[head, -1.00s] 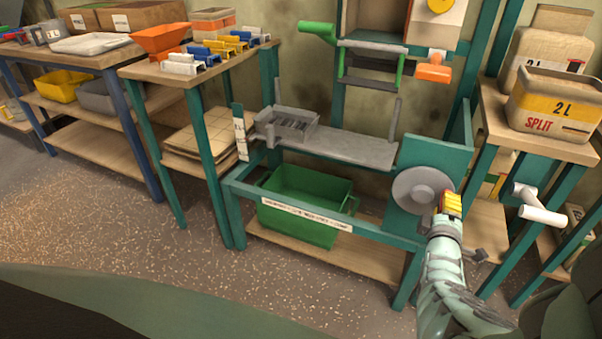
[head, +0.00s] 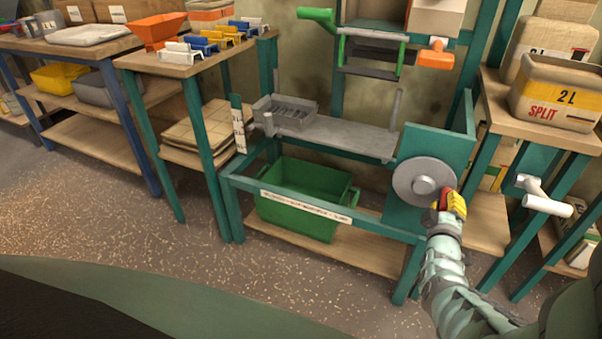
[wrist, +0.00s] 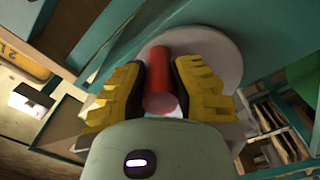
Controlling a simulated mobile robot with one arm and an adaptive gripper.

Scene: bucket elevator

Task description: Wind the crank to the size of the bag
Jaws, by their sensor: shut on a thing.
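The crank is a grey disc (head: 424,181) on the teal frame's right panel, with a red handle (wrist: 160,80). My gripper (head: 449,205) has yellow fingers and is shut on the red handle at the disc's lower right. In the wrist view the yellow fingers (wrist: 157,92) lie on both sides of the handle, with the pale disc behind. Two bags marked 2 L stand on the right table; the front one (head: 560,93) also reads SPLIT. A white scale strip (head: 239,131) stands at the left end of the frame; its marks are too small to read.
A grey slotted tray (head: 285,112) sits on the frame's top shelf. A green bin (head: 300,197) stands below. A white-handled crank (head: 545,203) juts out at the right. Yellow, blue and white clips lie on the left table (head: 150,62). The floor in front is clear.

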